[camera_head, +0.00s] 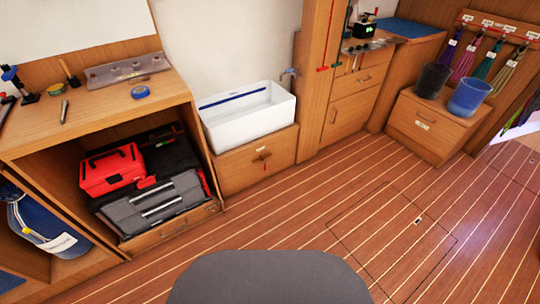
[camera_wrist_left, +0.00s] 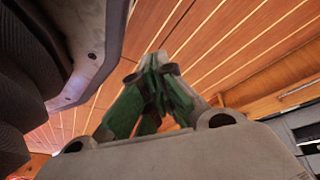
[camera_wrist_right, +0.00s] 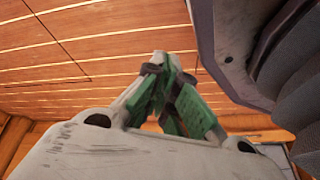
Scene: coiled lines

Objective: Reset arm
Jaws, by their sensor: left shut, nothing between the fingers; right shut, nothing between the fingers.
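My left gripper (camera_wrist_left: 156,70) shows in the left wrist view, its green-padded fingers closed together with nothing between them. My right gripper (camera_wrist_right: 160,68) shows in the right wrist view, also closed and empty. Wooden floor lies behind both sets of fingers. Neither gripper shows in the head view. A grey rounded part of my own body fills the bottom middle of the head view.
A workbench (camera_head: 110,105) stands at the left, with a red toolbox (camera_head: 112,170) and a grey case (camera_head: 155,205) below. A white basin (camera_head: 250,118) sits beside it. Two buckets (camera_head: 432,80) (camera_head: 469,97) stand at the right under hanging coiled lines (camera_head: 470,58). The striped floor (camera_head: 300,225) is clear.

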